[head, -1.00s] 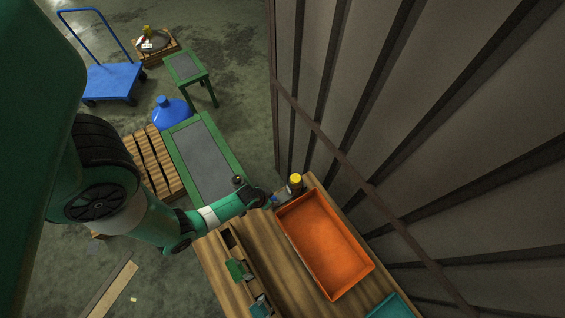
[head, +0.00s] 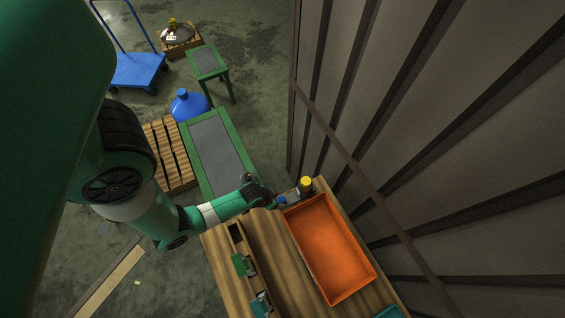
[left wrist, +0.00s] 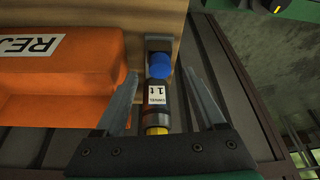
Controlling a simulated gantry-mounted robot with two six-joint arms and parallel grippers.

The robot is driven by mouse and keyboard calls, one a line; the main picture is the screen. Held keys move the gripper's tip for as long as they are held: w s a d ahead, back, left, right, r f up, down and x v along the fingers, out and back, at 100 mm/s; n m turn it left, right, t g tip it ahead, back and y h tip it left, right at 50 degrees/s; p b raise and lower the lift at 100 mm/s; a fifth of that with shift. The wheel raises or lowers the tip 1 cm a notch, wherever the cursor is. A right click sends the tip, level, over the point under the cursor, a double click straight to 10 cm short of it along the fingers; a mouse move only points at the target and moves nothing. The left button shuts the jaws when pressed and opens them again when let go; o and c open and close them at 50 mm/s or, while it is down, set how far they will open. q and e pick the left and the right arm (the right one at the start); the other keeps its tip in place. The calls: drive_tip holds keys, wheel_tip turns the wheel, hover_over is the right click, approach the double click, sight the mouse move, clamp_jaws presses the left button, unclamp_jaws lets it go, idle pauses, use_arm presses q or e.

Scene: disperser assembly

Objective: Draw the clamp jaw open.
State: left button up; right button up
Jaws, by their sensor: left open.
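My left gripper (head: 272,199) is at the far end of the wooden bench. In the left wrist view my left gripper (left wrist: 160,70) is open. Its two grey fingers stand apart on either side of a grey cylinder (left wrist: 156,112) with a white label, a yellow end and a blue round knob (left wrist: 160,66) beyond it. A dark grey bracket (left wrist: 159,45) shows behind the knob. In the head view the blue part (head: 281,201) and a yellow-topped bottle (head: 305,187) are beside the gripper. I cannot tell for sure which part is the clamp jaw. My right gripper is not in view.
An orange tray (head: 312,205) lies close beside the gripper; its wall (left wrist: 68,95) shows left of the fingers. Green fixtures (head: 243,265) sit along the bench's left side. A dark ribbed wall (head: 345,150) rises at right. A green-framed table (head: 231,140) stands beyond the bench.

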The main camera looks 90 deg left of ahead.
use_arm(q)
drive_tip(key=p+v, duration=0.1)
drive_tip(key=v, duration=0.7)
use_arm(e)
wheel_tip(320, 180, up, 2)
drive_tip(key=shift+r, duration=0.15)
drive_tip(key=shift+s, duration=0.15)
